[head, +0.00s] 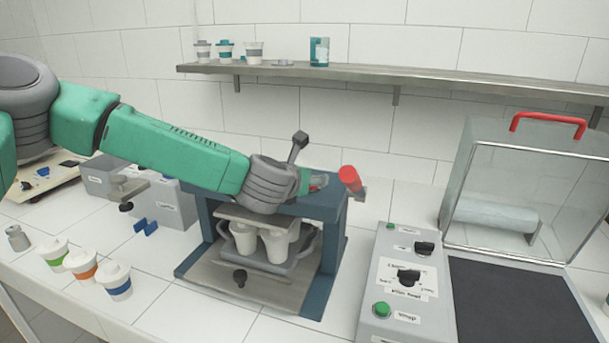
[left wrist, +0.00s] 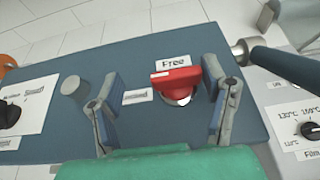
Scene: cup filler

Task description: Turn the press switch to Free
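The press (head: 332,235) is a blue frame on a grey base. Its red switch (left wrist: 178,82) sits on the blue top, below a white label reading "Free" (left wrist: 173,62). My left gripper (left wrist: 163,80) is above the press top with its fingers apart, one on each side of the switch. The right finger is nearer to the switch; contact is not clear. In the head view, my left gripper (head: 308,181) is largely hidden behind its own wrist, and the switch is only partly visible. My right gripper is out of view.
A red-ended press handle (head: 349,178) sticks out at the right of the press. White cups (head: 278,243) stand inside it. A sealing machine (head: 400,285) with knobs is to the right. Lidded cups (head: 115,281) stand at front left. A shelf (head: 420,76) runs behind.

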